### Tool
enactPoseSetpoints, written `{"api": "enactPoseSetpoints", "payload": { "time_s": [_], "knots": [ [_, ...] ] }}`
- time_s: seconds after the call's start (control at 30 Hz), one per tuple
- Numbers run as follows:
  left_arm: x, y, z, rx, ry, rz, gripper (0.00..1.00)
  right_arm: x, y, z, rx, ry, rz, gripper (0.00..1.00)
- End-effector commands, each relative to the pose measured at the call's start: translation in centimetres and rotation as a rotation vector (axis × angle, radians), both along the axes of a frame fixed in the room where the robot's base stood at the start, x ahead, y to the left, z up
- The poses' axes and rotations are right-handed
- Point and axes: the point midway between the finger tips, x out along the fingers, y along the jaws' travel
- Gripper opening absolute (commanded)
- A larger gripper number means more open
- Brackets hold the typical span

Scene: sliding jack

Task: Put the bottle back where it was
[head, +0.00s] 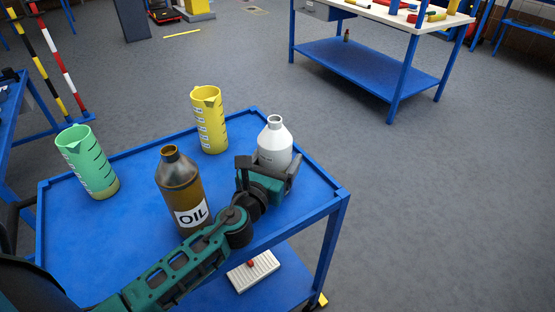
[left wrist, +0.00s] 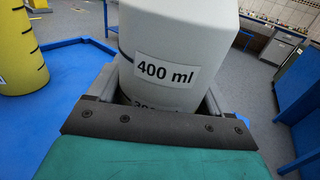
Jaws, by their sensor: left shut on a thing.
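A white-grey bottle (head: 274,143) with a narrow open neck is at the right end of the blue trolley top (head: 122,231). My left gripper (head: 268,168) is shut around its body, one finger on each side. In the left wrist view the bottle (left wrist: 172,45) fills the middle, with a "400 ml" label, between the fingers of the gripper (left wrist: 155,100). Its base is hidden, so I cannot tell whether it touches the trolley. My right gripper is not in view.
A brown oil bottle (head: 180,185) stands left of my gripper, close to my arm. A yellow measuring jug (head: 209,122) and a green jug (head: 89,163) stand farther left. The trolley has a raised rim. A workbench (head: 372,72) stands at the back right.

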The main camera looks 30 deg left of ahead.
Motion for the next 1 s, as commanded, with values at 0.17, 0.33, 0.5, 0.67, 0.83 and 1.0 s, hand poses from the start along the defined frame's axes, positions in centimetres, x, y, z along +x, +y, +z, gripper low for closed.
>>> {"api": "enactPoseSetpoints", "payload": {
  "time_s": [0.17,0.33,0.5,0.67,0.83,1.0],
  "knots": [
    [0.0,0.0,-0.3,0.000,0.000,0.000,0.86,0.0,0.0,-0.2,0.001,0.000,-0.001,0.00],
    [0.0,0.0,-0.3,0.000,0.000,0.000,1.00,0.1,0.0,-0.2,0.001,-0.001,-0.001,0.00],
    [0.0,0.0,-0.3,0.000,0.000,0.000,1.00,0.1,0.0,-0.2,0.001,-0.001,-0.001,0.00],
    [-0.2,0.0,0.1,0.001,0.001,0.000,1.00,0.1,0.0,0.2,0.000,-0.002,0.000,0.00],
    [-2.9,-0.2,-0.2,0.000,0.003,-0.002,1.00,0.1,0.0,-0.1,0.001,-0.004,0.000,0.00],
    [-6.3,-0.4,-0.2,-0.001,0.003,0.000,1.00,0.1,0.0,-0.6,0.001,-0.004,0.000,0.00]
  ]
}}
